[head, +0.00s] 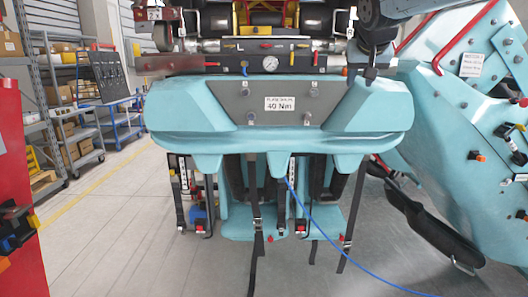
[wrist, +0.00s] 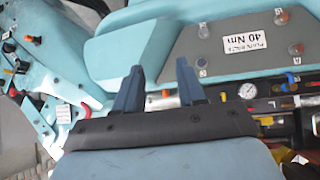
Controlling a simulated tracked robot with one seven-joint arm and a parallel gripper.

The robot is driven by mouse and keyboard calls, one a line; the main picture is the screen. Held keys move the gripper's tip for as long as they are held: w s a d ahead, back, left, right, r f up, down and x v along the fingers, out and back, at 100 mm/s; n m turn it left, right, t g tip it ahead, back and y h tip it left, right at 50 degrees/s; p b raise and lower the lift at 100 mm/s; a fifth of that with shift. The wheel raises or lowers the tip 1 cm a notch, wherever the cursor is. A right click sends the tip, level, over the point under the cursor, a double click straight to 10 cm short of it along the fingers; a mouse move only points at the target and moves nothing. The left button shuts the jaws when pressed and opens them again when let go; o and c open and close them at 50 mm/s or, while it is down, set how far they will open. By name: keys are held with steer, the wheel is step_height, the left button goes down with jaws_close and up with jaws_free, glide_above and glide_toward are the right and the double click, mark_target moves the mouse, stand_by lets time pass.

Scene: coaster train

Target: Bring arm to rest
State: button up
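My gripper (wrist: 159,80) shows in the wrist view with its two blue fingers apart and nothing between them. Behind the fingers is the teal train nose with its grey panel (wrist: 215,45) and a 40 Nm label (wrist: 243,41). In the head view, my arm comes in at the top right, and my gripper (head: 370,72) hangs by the right end of the dark gauge bar (head: 300,62), above the teal nose (head: 180,115). I cannot tell if it touches the bar.
A tilted teal body (head: 440,110) with red handles stands at the right. Black straps (head: 255,215) and a blue hose (head: 320,232) hang below the nose. Shelves (head: 60,100) and a red post (head: 18,190) are at the left. The floor (head: 110,220) between is clear.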

steer(key=s+f+g, duration=0.1)
steer(key=s+f, duration=0.9)
steer(key=s, duration=0.3)
steer(key=s+a+f+n+g+y, duration=0.1)
steer(key=s+f+g, duration=0.1)
steer(key=s+f, duration=0.8)
steer(key=s, duration=0.3)
steer(key=shift+s+g, duration=0.3)
steer(key=shift+s, duration=0.05)
